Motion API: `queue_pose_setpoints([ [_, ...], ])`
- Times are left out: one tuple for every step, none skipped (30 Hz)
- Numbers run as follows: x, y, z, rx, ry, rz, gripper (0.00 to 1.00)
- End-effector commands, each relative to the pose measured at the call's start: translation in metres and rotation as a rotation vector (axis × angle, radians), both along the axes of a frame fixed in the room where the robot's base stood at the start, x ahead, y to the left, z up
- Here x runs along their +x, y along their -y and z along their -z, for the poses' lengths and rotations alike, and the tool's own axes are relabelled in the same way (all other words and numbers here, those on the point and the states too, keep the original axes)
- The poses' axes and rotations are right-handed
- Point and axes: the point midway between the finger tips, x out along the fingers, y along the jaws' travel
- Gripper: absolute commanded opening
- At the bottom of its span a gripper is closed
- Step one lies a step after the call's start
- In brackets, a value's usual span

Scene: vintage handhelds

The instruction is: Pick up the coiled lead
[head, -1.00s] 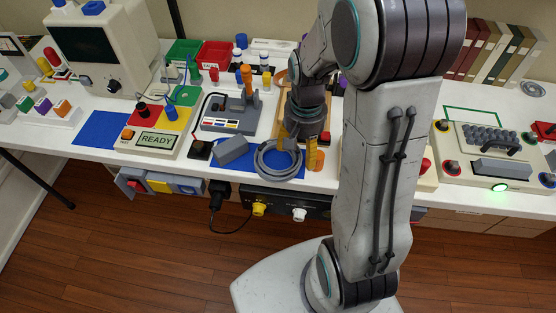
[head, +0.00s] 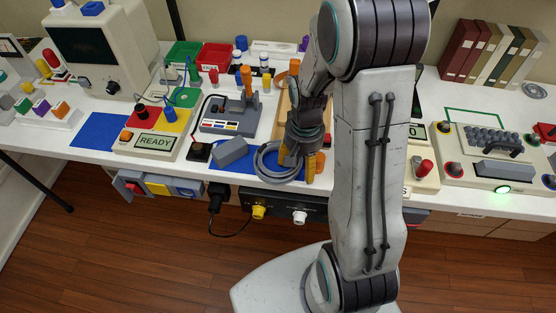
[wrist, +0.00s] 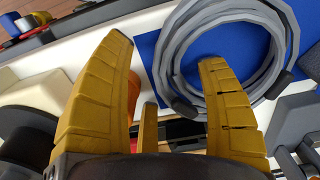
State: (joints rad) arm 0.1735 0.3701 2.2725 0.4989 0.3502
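The coiled lead (head: 259,160) is a grey ring of several loops, lying flat at the front of the bench, partly on a blue mat. My gripper (head: 297,163) is open and empty, pointing down at the coil's right side in the head view. One yellow finger covers part of the coil there; the other is to its right. In the wrist view the coil (wrist: 168,60) passes between the fingers of my gripper (wrist: 166,52): the right fingertip overlaps the ring's inside, the left is outside. I cannot tell how high the fingertips are above it.
A grey block (head: 231,151) lies close left of the coil. A joystick unit (head: 229,117) stands behind it. An orange cylinder (head: 319,162) is just right of my gripper. The blue mat (head: 100,135) at the left is bare.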

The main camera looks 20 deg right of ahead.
Motion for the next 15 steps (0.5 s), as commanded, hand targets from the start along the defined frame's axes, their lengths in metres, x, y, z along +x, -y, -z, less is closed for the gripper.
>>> queue_pose_setpoints([
  [0.0000,0.0000,-0.0002,0.000,0.000,0.000,0.61],
  [0.0000,0.0000,-0.0002,0.000,0.000,0.000,0.59],
  [0.0000,0.0000,-0.0002,0.000,0.000,0.000,0.55],
  [0.0000,0.0000,-0.0002,0.000,0.000,0.000,0.53],
  [0.0000,0.0000,-0.0003,0.000,0.000,0.000,0.50],
  [0.0000,0.0000,-0.0003,0.000,0.000,0.000,0.46],
  [0.0000,0.0000,-0.0003,0.000,0.000,0.000,0.44],
  [0.0000,0.0000,-0.0003,0.000,0.000,0.000,0.41],
  [0.0000,0.0000,-0.0003,0.000,0.000,0.000,0.37],
  [0.0000,0.0000,-0.0003,0.000,0.000,0.000,0.35],
  [0.0000,0.0000,-0.0003,0.000,0.000,0.000,0.32],
  [0.0000,0.0000,-0.0003,0.000,0.000,0.000,0.28],
  [0.0000,0.0000,-0.0003,0.000,0.000,0.000,0.26],
  [0.0000,0.0000,-0.0003,0.000,0.000,0.000,0.23],
  [0.0000,0.0000,-0.0003,0.000,0.000,0.000,0.20],
])
